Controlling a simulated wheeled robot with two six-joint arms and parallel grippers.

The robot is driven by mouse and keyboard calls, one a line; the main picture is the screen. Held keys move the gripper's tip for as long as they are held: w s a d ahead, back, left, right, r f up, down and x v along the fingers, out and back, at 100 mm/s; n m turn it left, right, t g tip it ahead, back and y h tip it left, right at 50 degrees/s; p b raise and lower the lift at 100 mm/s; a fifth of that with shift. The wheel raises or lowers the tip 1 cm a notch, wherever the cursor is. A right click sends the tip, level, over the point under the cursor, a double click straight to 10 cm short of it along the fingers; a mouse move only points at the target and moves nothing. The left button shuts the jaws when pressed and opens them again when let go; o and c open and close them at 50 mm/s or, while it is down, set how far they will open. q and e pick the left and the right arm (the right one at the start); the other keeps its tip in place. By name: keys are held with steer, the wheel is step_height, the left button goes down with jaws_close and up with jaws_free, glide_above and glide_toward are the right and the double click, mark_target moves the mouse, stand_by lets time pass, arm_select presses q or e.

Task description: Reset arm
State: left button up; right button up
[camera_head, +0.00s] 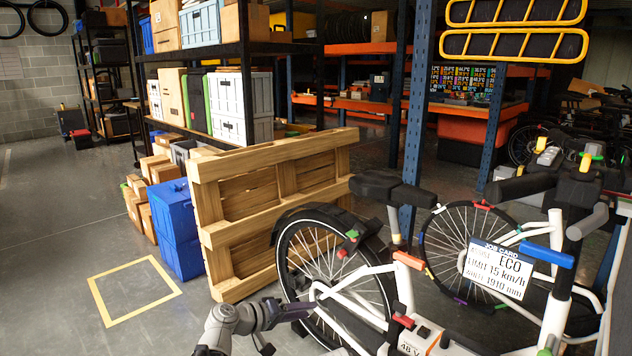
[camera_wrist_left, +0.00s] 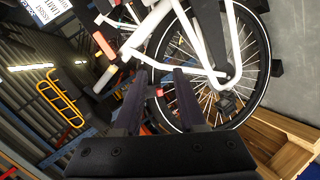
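My left gripper (camera_head: 300,312) is low in the middle of the head view, in front of the white e-bike's rear wheel (camera_head: 283,262). In the left wrist view its two dark fingers (camera_wrist_left: 157,88) stand apart, with nothing held between them. The white bike frame (camera_wrist_left: 150,38) and the spoked wheel (camera_wrist_left: 262,70) show beyond the fingers, and a small red part shows in the gap. I cannot tell the distance to the bike. My right arm and right gripper are not in view.
A wooden pallet (camera_head: 210,236) leans upright behind the wheel, with blue crates (camera_head: 178,255) beside it. A job card (camera_head: 497,270) hangs on the bike at right. Shelving (camera_head: 245,70) stands behind. The floor at left is open, with a yellow taped square (camera_head: 128,319).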

arm_select(q)
steer(key=s+a+f+m+g+y, duration=0.1)
steer(key=s+a+f+g+y, duration=0.35)
steer(key=s+a+f, duration=0.35)
steer(key=s+a+f+m+g+y, duration=0.25)
steer(key=s+a+f+y, duration=0.3)
steer(key=s, duration=0.35)
steer(key=s+d+r+m+p, duration=0.1)
steer(key=s+d+r+p, duration=0.1)
steer(key=r+p, duration=1)
steer(key=s+d+r+m+y+p, duration=0.1)
steer(key=d+r+p, duration=0.4)
steer(key=r+p, duration=0.8)
steer(key=s+d+r+m+g+y+p, duration=0.1)
steer(key=s+d+r+p, duration=0.2)
steer(key=r+p, duration=0.9)
steer(key=shift+s+d+r+p, duration=0.15)
steer(key=shift+s+d+p, duration=0.15)
steer(key=shift+s+d, duration=0.1)
